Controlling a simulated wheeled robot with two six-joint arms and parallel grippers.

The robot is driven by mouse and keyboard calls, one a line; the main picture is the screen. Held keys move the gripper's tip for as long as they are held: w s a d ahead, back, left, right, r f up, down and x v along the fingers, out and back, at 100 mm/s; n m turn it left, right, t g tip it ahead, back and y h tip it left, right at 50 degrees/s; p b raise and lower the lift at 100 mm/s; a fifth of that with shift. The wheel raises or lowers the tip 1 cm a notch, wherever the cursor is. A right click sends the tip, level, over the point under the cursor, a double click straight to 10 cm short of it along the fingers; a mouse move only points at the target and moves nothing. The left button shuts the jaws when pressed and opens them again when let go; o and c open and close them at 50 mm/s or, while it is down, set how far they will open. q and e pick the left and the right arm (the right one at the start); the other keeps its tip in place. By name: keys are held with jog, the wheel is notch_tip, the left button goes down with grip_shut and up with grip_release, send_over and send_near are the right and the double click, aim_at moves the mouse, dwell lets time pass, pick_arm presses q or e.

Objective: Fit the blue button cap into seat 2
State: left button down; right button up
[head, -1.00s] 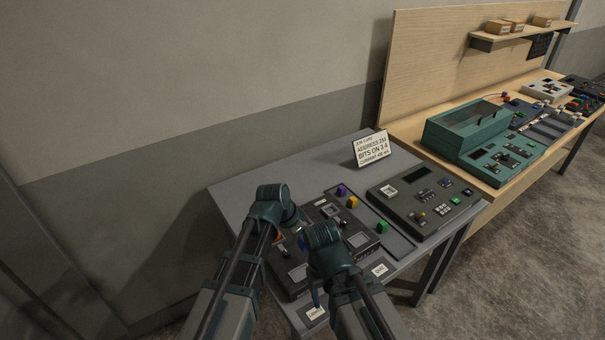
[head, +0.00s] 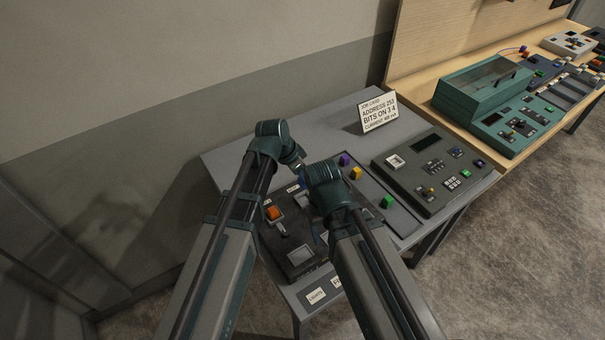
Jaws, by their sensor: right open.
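A small patch of blue (head: 302,182), likely the blue button cap, shows between my two wrists; I cannot tell whether it is held or resting. The dark console (head: 301,256) lies below my arms, with an orange button (head: 273,213) at its left. Seat 2 cannot be made out; my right arm covers much of the console. My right gripper (head: 312,192) is over the console's upper part, open, its fingers mostly hidden behind its wrist. My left gripper (head: 297,163) is just up and left of it, above the console's back edge; its jaws are not clear.
A tray (head: 404,221) right of the console holds purple (head: 344,159), yellow (head: 355,173) and green (head: 387,202) caps. A second grey console (head: 430,168) stands farther right. A job card (head: 378,112) stands at the back. The table's back left (head: 235,160) is bare.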

pick_arm(q)
jog(key=shift+f+b, duration=2.5)
jog(key=shift+f, duration=0.3)
pick_arm(e)
send_over(326, 255)
jog(key=shift+w+a+f, duration=0.1)
jog(key=shift+f, duration=1.3)
jog(key=shift+a+f, duration=0.1)
jog(key=shift+f, duration=1.3)
pick_arm(q)
jog(key=shift+f+b, duration=1.1)
jog(key=shift+b, duration=0.05)
pick_arm(e)
jog(key=shift+f, duration=1.15)
pick_arm(q)
jog(key=shift+c, duration=2.3)
grip_release()
jog(key=shift+r, duration=0.1)
pick_arm(e)
jog(key=shift+r, duration=0.1)
pick_arm(q)
jog(key=p+v, duration=1.3)
jog(key=shift+s+a+r, duration=0.15)
jog(key=shift+a+r, duration=0.05)
jog(key=shift+r, duration=0.05)
pick_arm(e)
notch_tip(326, 255, up, 13)
jog(key=shift+f, duration=0.2)
